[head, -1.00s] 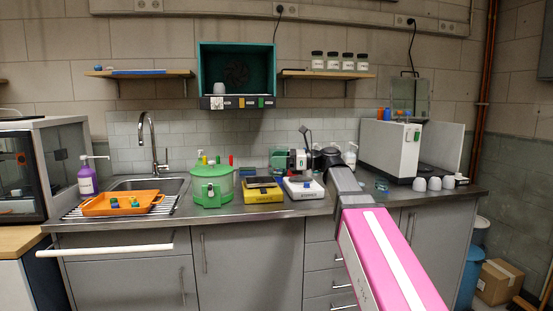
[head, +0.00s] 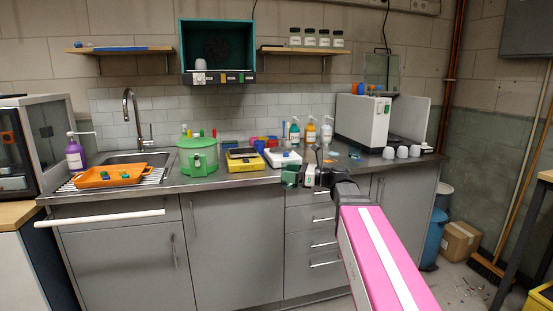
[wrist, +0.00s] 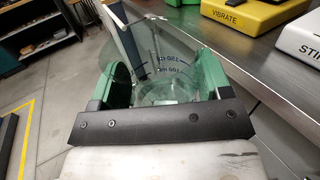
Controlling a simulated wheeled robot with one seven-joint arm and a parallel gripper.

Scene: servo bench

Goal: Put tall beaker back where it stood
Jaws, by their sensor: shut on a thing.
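The tall beaker (wrist: 160,62) is clear glass with dark volume marks, seen in the wrist view between the green fingers of my gripper (wrist: 160,82). My gripper is shut on it. The beaker looks tilted in that view, with its wide rim towards the upper left. In the head view my gripper (head: 302,176) is in front of the bench's front edge, above the drawer fronts. The beaker is hard to make out there.
The white stirrer (head: 283,158) and yellow vibrating unit (head: 245,160) stand on the bench behind my gripper, with a green drum (head: 197,157) to their left. Pump bottles (head: 311,134) stand at the back. Several white cups (head: 402,152) are at the right. Floor is open left in the wrist view.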

